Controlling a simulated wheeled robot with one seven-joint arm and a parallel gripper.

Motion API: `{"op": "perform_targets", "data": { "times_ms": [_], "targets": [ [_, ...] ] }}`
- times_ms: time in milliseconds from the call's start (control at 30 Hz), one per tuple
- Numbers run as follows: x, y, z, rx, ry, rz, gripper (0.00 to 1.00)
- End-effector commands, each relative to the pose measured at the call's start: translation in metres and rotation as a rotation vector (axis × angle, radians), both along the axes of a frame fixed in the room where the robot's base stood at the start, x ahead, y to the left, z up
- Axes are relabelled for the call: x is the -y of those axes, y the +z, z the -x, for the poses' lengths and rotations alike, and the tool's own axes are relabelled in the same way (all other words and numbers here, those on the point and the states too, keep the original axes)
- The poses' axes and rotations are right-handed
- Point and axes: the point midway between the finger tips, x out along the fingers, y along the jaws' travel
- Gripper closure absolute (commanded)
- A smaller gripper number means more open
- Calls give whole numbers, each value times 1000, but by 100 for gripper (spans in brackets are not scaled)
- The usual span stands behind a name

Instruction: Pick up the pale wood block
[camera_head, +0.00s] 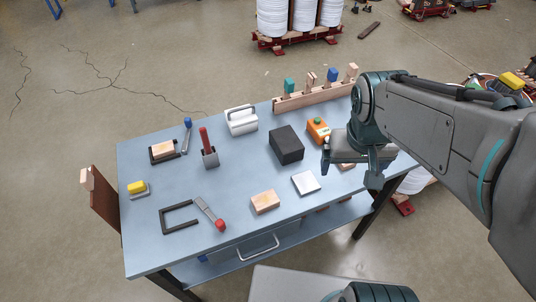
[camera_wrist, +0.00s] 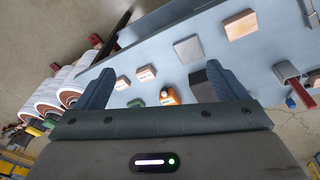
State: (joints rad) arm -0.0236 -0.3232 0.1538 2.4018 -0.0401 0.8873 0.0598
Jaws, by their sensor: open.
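A pale wood block (camera_head: 265,202) lies on the blue-grey table near its front edge; it also shows in the wrist view (camera_wrist: 240,25), at the top. Another wood block (camera_head: 346,166) is partly hidden by my gripper (camera_head: 351,168). In the wrist view, two small light wood blocks, one with dark marks (camera_wrist: 146,74) and a plainer one (camera_wrist: 123,82), lie between my finger lines. I cannot tell which block the task names. My gripper (camera_wrist: 160,75) is open and empty, held above the right part of the table.
A grey-white square (camera_head: 306,183), a black block (camera_head: 286,145) and an orange object (camera_head: 318,130) lie near my gripper. A wooden rack (camera_head: 315,95) with upright pieces stands along the back edge. Tools and a black tray (camera_head: 163,152) occupy the left side.

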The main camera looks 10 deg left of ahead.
Motion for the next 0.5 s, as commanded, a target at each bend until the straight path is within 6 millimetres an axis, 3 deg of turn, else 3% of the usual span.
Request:
{"op": "perform_targets", "data": {
  "times_ms": [33, 100, 300, 500],
  "targets": [
    [-21, -18, -11, -31, 62, 15, 7],
    [-50, -33, -23, -61, 145, 31, 7],
    [-129, -77, -39, -137, 342, 31, 7],
    [-177, -102, -40, -181, 448, 5, 7]
  ]
}}
